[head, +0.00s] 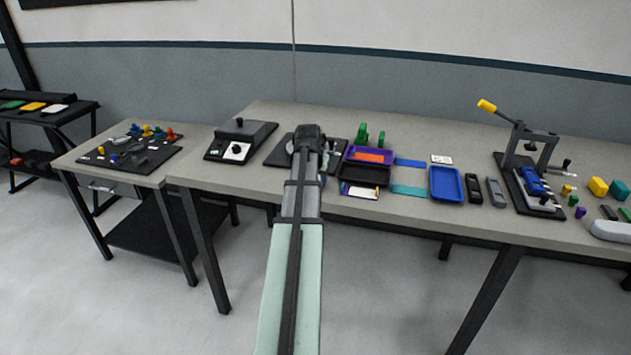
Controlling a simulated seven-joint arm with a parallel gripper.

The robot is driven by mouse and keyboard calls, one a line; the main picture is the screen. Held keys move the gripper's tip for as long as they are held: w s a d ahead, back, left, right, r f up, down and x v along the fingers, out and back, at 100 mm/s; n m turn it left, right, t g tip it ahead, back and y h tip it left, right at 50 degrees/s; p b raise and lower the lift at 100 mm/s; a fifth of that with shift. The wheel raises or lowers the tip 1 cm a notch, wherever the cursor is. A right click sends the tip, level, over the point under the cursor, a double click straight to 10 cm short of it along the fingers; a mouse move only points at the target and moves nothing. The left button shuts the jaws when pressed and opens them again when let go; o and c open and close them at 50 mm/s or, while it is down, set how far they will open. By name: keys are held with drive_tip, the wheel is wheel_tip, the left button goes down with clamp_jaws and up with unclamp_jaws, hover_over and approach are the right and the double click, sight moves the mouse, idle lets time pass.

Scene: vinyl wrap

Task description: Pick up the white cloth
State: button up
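A small flat white piece (54,108) lies on the dark side stand at the far left, to the right of a yellow and a green piece. It looks most like the white cloth, but it is too small to be sure. My arm reaches forward over the front edge of the long table. My gripper (308,140) is at its end, over the dark mat and far to the right of the white piece. Its fingers are not clear enough to show whether they are open or shut.
The long grey table (390,212) holds a purple tray (352,154), a blue tray (446,184), a lever press (530,150) and a black box (240,139). A smaller table (80,158) with a tool mat stands between it and the dark stand (75,111). The floor in front is clear.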

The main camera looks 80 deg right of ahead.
wheel_tip(320, 180, up, 10)
idle(0.6)
